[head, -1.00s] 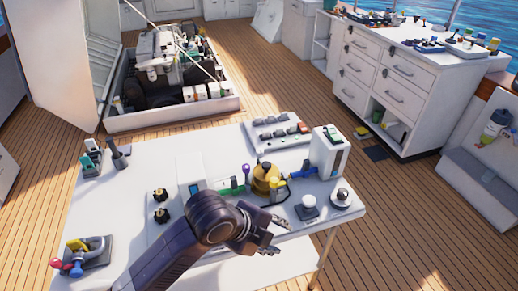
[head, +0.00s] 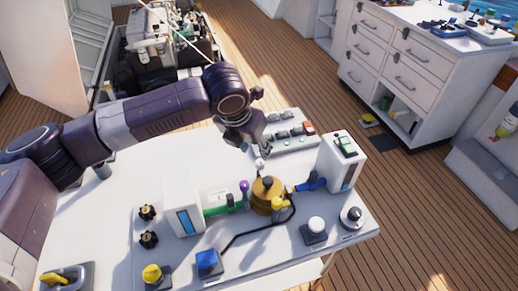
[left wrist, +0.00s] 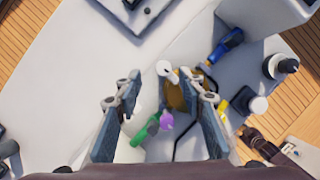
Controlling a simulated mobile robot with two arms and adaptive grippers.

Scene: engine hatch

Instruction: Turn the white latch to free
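A small white knob (head: 260,164), which I take for the white latch, stands at the back of a round brass body (head: 266,197) on the white table. My left gripper (head: 264,149) points down just above and behind it. In the left wrist view the two fingers (left wrist: 165,92) are spread apart, with the white knob (left wrist: 163,68) showing between and beyond them. I see no clear contact. The brass body (left wrist: 176,95) is partly hidden by the right-hand finger.
A green valve pipe with a purple knob (head: 244,186) lies left of the brass body, a blue fitting (head: 312,184) right. White boxes (head: 180,205) (head: 343,160) flank them. A switch panel (head: 290,130) sits behind. Blue and yellow buttons (head: 208,262) (head: 152,275) stand in front.

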